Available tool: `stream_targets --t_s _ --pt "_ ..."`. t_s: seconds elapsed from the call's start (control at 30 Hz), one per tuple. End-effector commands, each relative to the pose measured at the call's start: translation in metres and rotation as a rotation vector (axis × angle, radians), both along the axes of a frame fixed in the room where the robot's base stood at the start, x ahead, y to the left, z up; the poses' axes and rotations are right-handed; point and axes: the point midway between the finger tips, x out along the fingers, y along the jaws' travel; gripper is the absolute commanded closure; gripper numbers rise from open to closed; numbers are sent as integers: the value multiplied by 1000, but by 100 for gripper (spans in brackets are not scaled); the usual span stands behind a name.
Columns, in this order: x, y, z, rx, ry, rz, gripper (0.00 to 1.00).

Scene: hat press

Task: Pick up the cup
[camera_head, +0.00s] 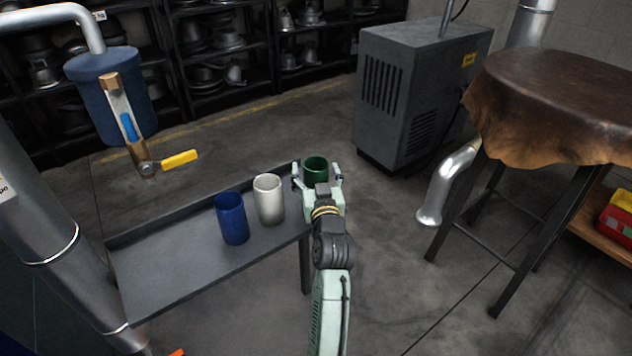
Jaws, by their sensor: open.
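Three cups stand upright in a row at the right part of a grey metal tray table (165,270). The blue cup (232,220) is on the left, the white cup (269,201) in the middle, and the green cup (315,168) on the right. My gripper (318,175) is open at the green cup, with one finger on its left and one on its right. The lower part of the green cup is hidden behind my gripper. I cannot tell whether the fingers touch it.
A grey machine cabinet (410,95) stands behind to the right. A leather-draped table (560,105) is at the far right. The tray's left half is clear.

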Motion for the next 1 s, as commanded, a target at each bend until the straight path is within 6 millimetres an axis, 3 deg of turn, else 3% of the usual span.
stream_targets --t_s 0.17,1.0 --pt "0 0 0 0 0 0 29" --pt "0 0 0 0 -1 0 84"
